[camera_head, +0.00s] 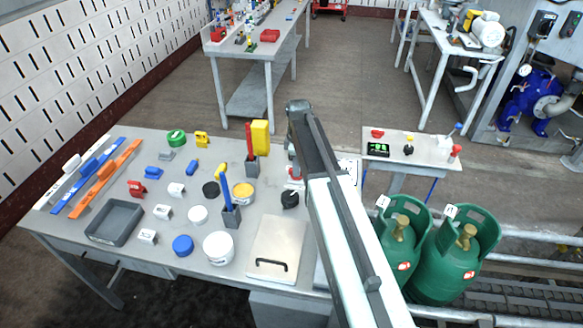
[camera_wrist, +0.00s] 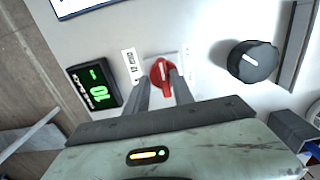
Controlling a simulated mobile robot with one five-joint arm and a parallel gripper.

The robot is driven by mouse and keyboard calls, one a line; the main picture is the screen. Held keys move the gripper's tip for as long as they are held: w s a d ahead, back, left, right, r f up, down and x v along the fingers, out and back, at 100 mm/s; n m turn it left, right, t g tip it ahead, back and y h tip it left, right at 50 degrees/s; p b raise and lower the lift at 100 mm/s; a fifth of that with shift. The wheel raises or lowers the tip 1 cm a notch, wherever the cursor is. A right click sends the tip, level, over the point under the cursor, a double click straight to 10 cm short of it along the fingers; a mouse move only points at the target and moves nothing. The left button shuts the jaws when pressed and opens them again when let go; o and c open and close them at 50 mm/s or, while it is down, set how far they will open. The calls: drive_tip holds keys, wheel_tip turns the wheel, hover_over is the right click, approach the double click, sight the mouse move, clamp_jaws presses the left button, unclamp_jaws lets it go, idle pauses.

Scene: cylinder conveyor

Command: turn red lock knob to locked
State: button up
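The red lock knob (camera_wrist: 162,73) has a white pointer line and sits on a small pale plate, showing in the middle of the wrist view. My gripper (camera_wrist: 161,80) comes from below in that view, with one dark finger on each side of the knob. The fingers are apart, with a gap between them; whether they touch the knob is not clear. In the head view, a bit of red (camera_head: 294,174) shows on the table below the end of my arm. My arm hides much of that area.
A large dark knob (camera_wrist: 252,61) stands right of the red one. A green-lit display (camera_wrist: 94,86) and a small printed label (camera_wrist: 131,67) lie to its left, near the table edge. Green gas cylinders (camera_head: 457,264) stand at right.

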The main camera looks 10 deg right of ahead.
drive_tip(key=shift+a, duration=0.1)
wheel_tip(320, 180, up, 8)
drive_tip(key=p, duration=0.8)
drive_tip(key=shift+f, duration=0.1)
